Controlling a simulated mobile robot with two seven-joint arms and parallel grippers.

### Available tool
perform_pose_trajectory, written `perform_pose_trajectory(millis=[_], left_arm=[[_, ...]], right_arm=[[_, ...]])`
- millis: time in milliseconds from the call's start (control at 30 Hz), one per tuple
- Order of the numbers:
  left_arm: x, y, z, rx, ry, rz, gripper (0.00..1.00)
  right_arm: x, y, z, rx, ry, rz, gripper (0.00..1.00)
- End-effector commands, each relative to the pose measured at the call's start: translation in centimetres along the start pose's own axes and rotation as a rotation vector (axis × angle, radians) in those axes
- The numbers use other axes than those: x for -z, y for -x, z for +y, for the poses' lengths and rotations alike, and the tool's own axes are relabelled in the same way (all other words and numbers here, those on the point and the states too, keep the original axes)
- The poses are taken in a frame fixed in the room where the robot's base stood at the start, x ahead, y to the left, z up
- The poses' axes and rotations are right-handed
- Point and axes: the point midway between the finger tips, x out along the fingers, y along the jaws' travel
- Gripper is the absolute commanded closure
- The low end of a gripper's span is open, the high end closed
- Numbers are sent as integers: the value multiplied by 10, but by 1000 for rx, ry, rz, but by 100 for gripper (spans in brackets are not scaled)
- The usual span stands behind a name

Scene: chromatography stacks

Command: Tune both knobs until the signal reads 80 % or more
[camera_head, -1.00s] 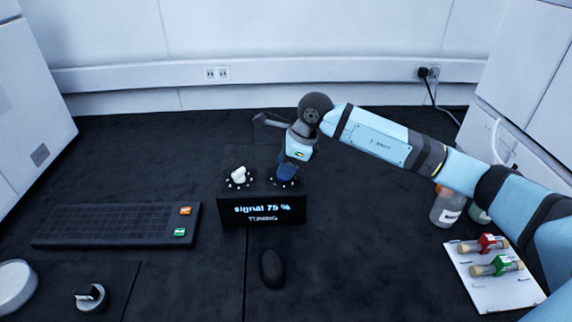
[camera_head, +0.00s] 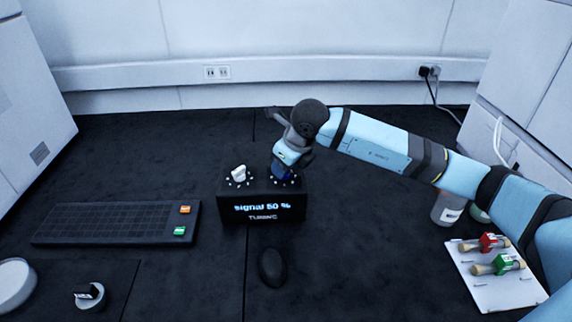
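A black tuning box (camera_head: 263,214) stands mid-desk; its front display reads "signal 50 %" with "TUNING" below. A white knob (camera_head: 238,173) sits on the left of its top, with white marks around it. A blue knob (camera_head: 283,172) sits on the right of its top, partly hidden by my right gripper (camera_head: 284,165). My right gripper points down at the blue knob from above; its fingers are largely hidden, so I cannot tell how they are set. My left gripper is not in view.
A black mouse (camera_head: 272,268) lies in front of the box. A white tray (camera_head: 492,291) with a red and a green clamped tube is at right, near bottles (camera_head: 447,208). A small dial (camera_head: 90,296) is front left.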

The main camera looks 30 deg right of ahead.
Motion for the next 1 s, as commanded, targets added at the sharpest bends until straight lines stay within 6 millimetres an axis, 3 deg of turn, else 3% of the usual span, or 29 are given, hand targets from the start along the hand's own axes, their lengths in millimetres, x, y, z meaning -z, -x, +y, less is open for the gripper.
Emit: perform_pose_trajectory(millis=[567,600,700,1000], left_arm=[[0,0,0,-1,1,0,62],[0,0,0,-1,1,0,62],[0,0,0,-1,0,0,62],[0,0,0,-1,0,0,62]], right_arm=[[0,0,0,15,-38,0,83],[0,0,0,15,-38,0,57],[0,0,0,15,-38,0,34],[0,2,0,16,-37,0,34]])
